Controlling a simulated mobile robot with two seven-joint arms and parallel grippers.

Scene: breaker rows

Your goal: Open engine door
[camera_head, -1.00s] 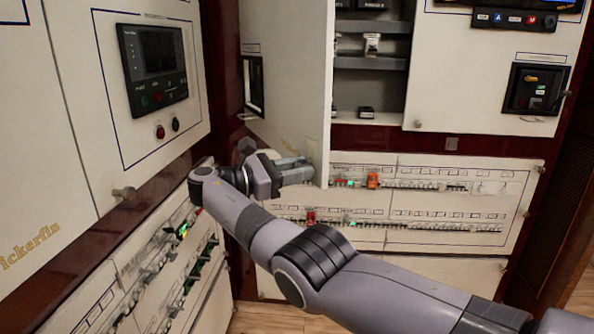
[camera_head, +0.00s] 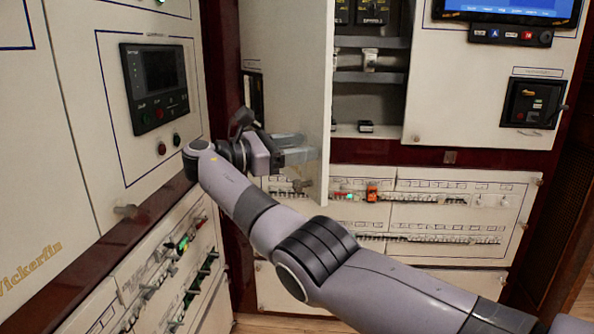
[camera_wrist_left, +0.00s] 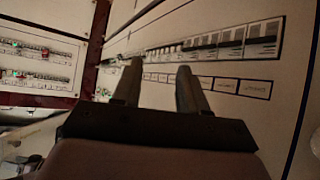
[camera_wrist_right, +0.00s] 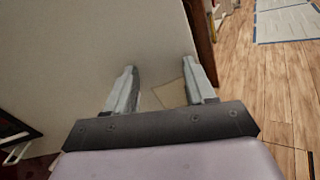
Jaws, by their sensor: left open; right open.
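The engine door seems to be the pale panel (camera_head: 290,70) standing ajar in the middle of the head view, with open shelves behind its right edge. My right gripper (camera_head: 308,148) is in front of this door's lower part, fingers pointing right; contact cannot be told. In the right wrist view, its two fingers (camera_wrist_right: 160,78) are spread with nothing between them, over a pale surface (camera_wrist_right: 90,50). My left gripper (camera_wrist_left: 158,85) shows only in its wrist view, open and empty, in front of a breaker row (camera_wrist_left: 220,42).
Breaker rows (camera_head: 430,210) run below the shelves (camera_head: 368,77). A white cabinet with a dark control panel (camera_head: 155,85) stands at the left. A screen (camera_head: 510,8) is at upper right. Wooden floor (camera_wrist_right: 275,90) shows in the right wrist view.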

